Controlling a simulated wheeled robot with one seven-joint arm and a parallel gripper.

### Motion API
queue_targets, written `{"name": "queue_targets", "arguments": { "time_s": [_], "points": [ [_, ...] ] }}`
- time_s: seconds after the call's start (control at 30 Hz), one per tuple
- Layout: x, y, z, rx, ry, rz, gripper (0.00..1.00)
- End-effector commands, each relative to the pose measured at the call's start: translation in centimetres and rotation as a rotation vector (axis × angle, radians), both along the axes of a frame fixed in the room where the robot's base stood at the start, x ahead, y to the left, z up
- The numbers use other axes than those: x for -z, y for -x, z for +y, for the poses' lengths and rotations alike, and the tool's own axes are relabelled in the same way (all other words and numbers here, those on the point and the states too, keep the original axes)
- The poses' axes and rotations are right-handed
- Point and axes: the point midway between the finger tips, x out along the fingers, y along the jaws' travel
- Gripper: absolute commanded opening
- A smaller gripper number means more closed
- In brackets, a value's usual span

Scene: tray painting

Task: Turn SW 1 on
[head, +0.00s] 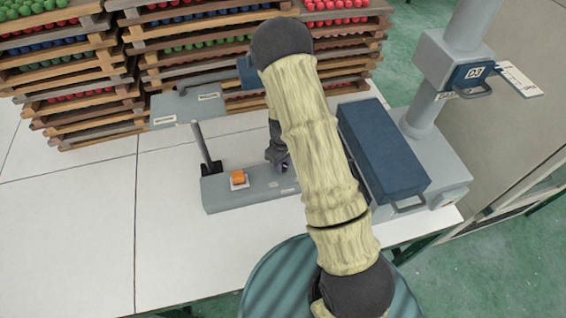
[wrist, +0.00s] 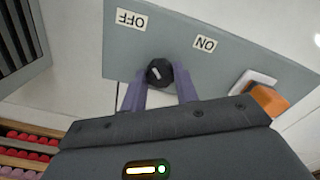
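A black rotary knob (wrist: 160,72) with a white mark sits on a grey panel (wrist: 215,66). An OFF label (wrist: 131,19) and an ON label (wrist: 205,44) are on the panel, upside down in the wrist view. The white mark slants toward the OFF side. My gripper (wrist: 160,80) has its two purple fingers on either side of the knob, with no clear gap. In the head view the grey switch box (head: 222,196) lies on the white table; my arm hides the knob, and part of my gripper (head: 277,152) shows. No SW 1 label is readable.
An orange switch (head: 239,178) sits on the same box, also seen right of my fingers in the wrist view (wrist: 268,98). A post with a grey plate (head: 190,108) rises behind it. A blue block (head: 381,148) stands right. Stacked wooden trays (head: 90,120) stand behind. Table left is clear.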

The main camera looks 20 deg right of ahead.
Motion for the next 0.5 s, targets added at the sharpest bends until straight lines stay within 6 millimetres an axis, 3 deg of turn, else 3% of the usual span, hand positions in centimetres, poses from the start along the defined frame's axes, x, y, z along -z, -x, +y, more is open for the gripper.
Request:
{"name": "queue_targets", "arguments": {
  "time_s": [0.5],
  "points": [
    [0.02, -0.06, 0.17, 0.071, -0.001, -0.002, 0.07]
  ]
}}
